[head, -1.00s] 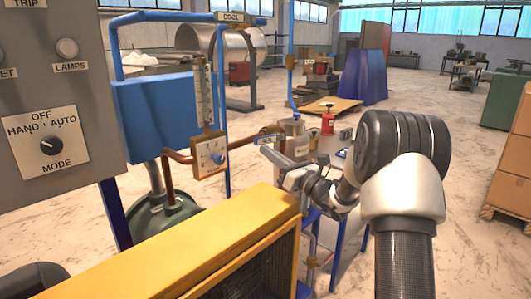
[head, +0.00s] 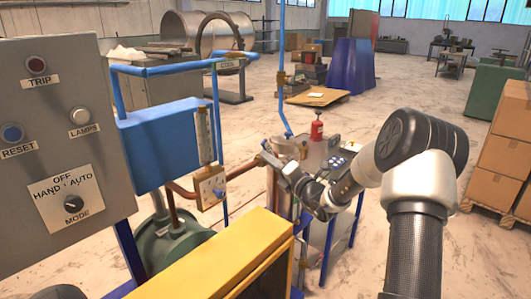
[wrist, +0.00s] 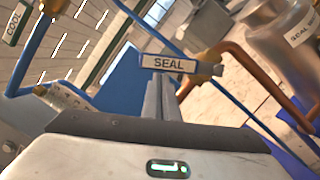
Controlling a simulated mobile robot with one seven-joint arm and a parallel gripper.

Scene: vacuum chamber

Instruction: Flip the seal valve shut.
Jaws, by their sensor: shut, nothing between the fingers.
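The seal valve shows in the wrist view as a brass body (wrist: 208,60) on a copper pipe. Its blue-edged lever plate marked SEAL (wrist: 168,63) lies across the picture, nearly level. My gripper (wrist: 163,82) is shut and empty, its fingertips just below and in front of the plate. I cannot tell whether they touch it. In the head view my gripper (head: 270,157) is at the end of the copper pipe, beside the valve, which is small and mostly hidden there.
A metal canister with a seal label (wrist: 285,35) stands right of the valve. A yellow housing (head: 215,262) is in the foreground. A grey control panel (head: 60,130) fills the far left.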

